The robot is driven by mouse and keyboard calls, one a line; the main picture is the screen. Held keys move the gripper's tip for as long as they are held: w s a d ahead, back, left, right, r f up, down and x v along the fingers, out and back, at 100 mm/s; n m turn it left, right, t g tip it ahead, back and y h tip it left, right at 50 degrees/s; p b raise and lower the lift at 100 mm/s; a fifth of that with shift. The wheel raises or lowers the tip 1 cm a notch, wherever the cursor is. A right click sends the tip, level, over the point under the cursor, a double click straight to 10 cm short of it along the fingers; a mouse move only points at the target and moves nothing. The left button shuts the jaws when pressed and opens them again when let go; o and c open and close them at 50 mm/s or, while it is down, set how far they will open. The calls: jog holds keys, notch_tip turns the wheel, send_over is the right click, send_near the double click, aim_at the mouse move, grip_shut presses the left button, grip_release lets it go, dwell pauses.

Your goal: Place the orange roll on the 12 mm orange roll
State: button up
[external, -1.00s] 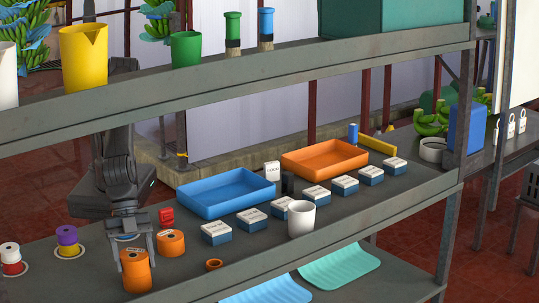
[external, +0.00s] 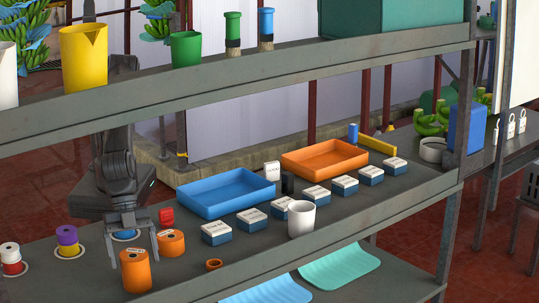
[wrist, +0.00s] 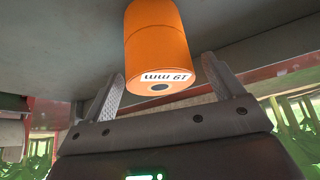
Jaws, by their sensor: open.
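An orange roll (external: 135,258) with a white label stands upright at the front left of the shelf. It looks stacked on a second orange roll (external: 137,283), with a faint seam between them. In the wrist view the near end of the upper roll (wrist: 158,70) carries a label that seems to read 19 mm, upside down. My gripper (external: 134,248) is open, with one finger on each side of the stack and gaps showing. Another labelled orange roll (external: 171,243) stands just to the right and behind. The lower roll's label is not readable.
A blue roll (external: 124,235) is partly hidden behind my gripper. Purple-yellow (external: 68,241) and white-red (external: 11,259) stacks stand left. The upper shelf (external: 240,86) is overhead.

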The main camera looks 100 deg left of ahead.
jog(key=v, duration=1.1)
jog(key=w+a+r+n+t+y, duration=0.1)
jog(key=w+a+r+n, duration=0.2)
jog(key=a, duration=0.9)
jog(key=w+a+r+t+y, duration=0.1)
jog(key=w+a+r, duration=0.2)
jog(key=w+a, duration=0.55)
jog(key=w+a+r+n+t, duration=0.1)
jog(key=w+a+r+n, duration=0.15)
jog(key=a, duration=1.15)
jog(key=s+a+f+n+y, duration=0.15)
jog(key=s+a, duration=0.35)
jog(key=a, duration=0.8)
jog(key=s+a+n+y, duration=0.1)
jog(key=s+a+n, duration=0.3)
jog(key=a, duration=1)
jog(key=s+a+f+n, duration=0.1)
jog(key=s+a+f, duration=0.2)
jog(key=s+a, duration=0.2)
jog(key=shift+s+a+f+y, duration=0.3)
jog(key=shift+s+a+y, duration=0.05)
jog(key=shift+s, duration=0.85)
